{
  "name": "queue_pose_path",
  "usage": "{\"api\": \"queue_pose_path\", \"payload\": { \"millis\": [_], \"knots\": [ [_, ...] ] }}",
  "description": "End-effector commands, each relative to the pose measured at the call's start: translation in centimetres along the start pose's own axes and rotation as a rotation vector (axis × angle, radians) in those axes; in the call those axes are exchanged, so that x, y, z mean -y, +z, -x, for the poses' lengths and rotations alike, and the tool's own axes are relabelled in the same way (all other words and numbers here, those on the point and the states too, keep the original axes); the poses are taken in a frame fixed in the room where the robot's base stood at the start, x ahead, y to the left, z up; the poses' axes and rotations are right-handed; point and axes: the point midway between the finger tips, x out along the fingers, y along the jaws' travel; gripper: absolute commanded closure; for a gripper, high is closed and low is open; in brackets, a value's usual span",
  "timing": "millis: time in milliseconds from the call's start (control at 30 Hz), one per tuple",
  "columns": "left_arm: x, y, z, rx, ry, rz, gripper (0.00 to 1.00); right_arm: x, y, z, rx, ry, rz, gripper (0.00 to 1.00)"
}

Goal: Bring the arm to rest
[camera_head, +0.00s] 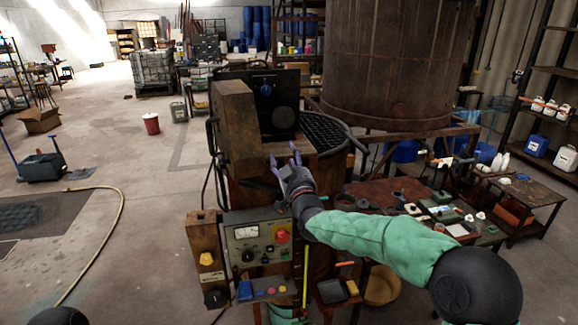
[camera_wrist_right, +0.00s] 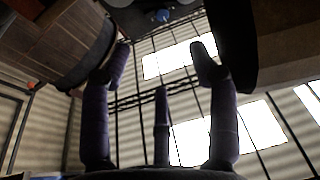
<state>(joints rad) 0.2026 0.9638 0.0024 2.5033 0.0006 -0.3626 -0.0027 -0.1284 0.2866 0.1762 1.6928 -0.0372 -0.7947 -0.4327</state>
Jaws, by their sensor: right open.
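My right arm, in a green sleeve, reaches in from the lower right of the head view. Its gripper (camera_head: 287,166) is open and empty, with its purple fingers pointing up in front of the machine stand. In the right wrist view the spread fingers (camera_wrist_right: 160,80) have nothing between them, and windows and the roof show behind. Only a dark rounded part shows at the lower left edge of the head view; my left gripper is not in view.
A control panel (camera_head: 262,243) with a gauge and a red knob is just below the right gripper. A large brown vat (camera_head: 392,60) stands behind it. A cluttered low table (camera_head: 490,239) is at the right. The floor at left is mostly open, with a yellow hose (camera_head: 110,228).

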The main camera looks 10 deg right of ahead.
Motion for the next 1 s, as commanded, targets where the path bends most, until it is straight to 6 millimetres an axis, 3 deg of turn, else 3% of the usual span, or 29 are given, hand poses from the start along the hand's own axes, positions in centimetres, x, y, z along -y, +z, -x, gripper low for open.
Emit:
{"api": "queue_pose_path", "payload": {
  "millis": [433,567,667,767,1000],
  "knots": [
    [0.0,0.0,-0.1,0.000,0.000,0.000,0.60,0.1,0.5,0.1,0.009,-0.002,-0.002,0.40],
    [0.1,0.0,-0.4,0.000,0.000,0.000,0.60,0.5,2.7,0.4,0.043,-0.011,-0.009,0.40],
    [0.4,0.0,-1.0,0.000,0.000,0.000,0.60,1.3,7.0,1.4,0.116,-0.028,-0.027,0.40],
    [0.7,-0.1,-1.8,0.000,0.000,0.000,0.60,2.4,13.0,3.0,0.220,-0.050,-0.053,0.40],
    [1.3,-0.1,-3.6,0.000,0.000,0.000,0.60,5.0,27.0,9.1,0.486,-0.093,-0.132,0.40]
  ]
}}
